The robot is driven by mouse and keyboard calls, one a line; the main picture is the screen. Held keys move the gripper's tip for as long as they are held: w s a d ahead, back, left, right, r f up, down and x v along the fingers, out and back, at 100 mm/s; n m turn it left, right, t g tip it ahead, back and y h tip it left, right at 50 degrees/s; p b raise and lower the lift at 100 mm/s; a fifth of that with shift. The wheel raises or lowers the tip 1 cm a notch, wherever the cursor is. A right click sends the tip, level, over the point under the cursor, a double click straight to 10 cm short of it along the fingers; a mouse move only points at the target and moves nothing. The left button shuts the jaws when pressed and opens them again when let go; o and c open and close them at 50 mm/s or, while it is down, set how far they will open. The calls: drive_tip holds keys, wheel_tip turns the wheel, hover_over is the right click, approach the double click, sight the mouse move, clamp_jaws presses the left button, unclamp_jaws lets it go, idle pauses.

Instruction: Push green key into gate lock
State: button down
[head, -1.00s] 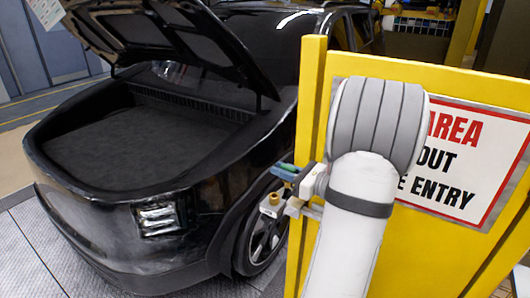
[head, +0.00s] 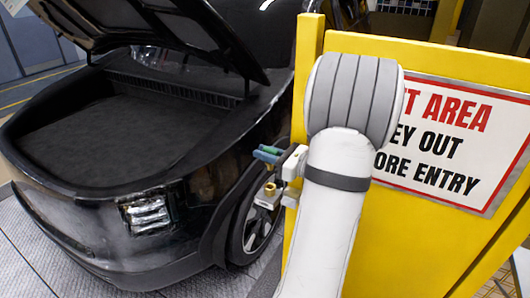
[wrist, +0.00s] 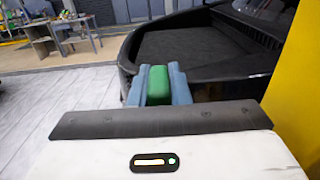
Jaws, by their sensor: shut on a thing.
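The green key (wrist: 158,85) is held between the two blue-grey fingers of my gripper (wrist: 158,88) in the wrist view. In the head view my gripper (head: 267,153) is at the left edge of the yellow gate (head: 300,120), with a bit of green showing between its fingers. A small brass and pale fitting (head: 268,194), which looks like the gate lock, sits just below my gripper, by the gate's edge. The gripper and key appear apart from it. The lock is not visible in the wrist view, and my arm hides part of the gate.
A black car (head: 95,215) with its hood up stands left of the gate, close behind my gripper. A warning sign (head: 450,140) is on the gate. The wrist view shows a workbench (wrist: 60,35) far back and open floor (wrist: 60,95) at left.

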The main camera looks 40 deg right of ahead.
drive_tip(key=shift+f+b, duration=1.6)
drive_tip(key=shift+f, duration=0.9)
drive_tip(key=shift+f+b, duration=1.2)
drive_tip(key=shift+f, duration=0.5)
drive_tip(key=c, duration=1.3)
unclamp_jaws()
drive_tip(key=b+v, duration=0.1)
drive_tip(key=v, duration=0.7)
